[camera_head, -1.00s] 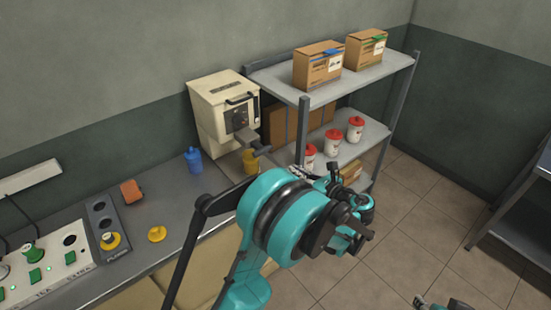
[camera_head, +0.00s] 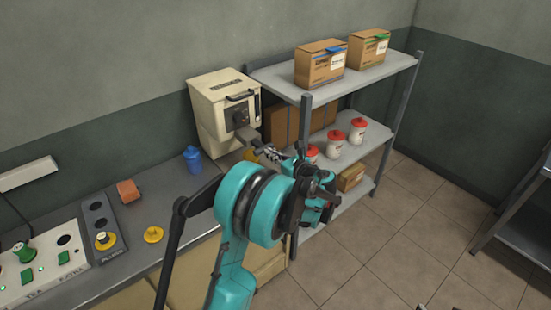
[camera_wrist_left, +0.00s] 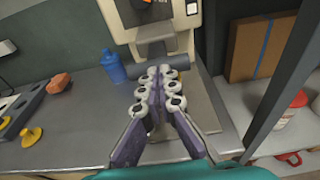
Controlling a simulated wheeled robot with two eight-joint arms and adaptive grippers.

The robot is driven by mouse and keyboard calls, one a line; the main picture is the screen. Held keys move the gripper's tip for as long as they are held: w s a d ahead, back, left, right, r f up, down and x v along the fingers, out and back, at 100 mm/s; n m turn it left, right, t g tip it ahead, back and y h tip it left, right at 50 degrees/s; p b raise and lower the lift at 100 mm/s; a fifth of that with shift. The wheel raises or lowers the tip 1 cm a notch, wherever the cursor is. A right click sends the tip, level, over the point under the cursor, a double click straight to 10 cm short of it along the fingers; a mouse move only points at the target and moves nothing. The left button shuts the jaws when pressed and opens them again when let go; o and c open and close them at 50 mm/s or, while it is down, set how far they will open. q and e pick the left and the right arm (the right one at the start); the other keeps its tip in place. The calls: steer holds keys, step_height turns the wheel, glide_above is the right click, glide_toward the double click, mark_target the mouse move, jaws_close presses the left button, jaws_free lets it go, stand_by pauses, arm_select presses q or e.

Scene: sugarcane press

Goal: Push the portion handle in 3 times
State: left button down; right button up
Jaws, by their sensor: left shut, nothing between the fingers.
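The cream dispenser machine (camera_head: 222,104) stands at the back end of the counter. Its grey portion handle (camera_head: 246,136) sticks out from the front. In the left wrist view the handle is a dark grey bar (camera_wrist_left: 178,71) across the machine's front. My left gripper (camera_head: 262,150) is shut and empty, its fingertips at the outer end of the handle. In the left wrist view the closed fingers (camera_wrist_left: 160,72) overlap the bar; whether they touch it is not certain. My right gripper is not in view.
A blue bottle (camera_head: 192,160) stands left of the machine. A shelf rack (camera_head: 300,92) with boxes and red-lidded jars stands close on the right. An orange block (camera_head: 128,191), a yellow knob (camera_head: 153,234) and a control panel (camera_head: 45,262) are on the counter's left part.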

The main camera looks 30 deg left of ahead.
mark_target(264, 147)
arm_select(q)
steer(key=x, duration=0.4)
steer(key=shift+a+r, duration=0.1)
steer(key=shift+r, duration=0.3)
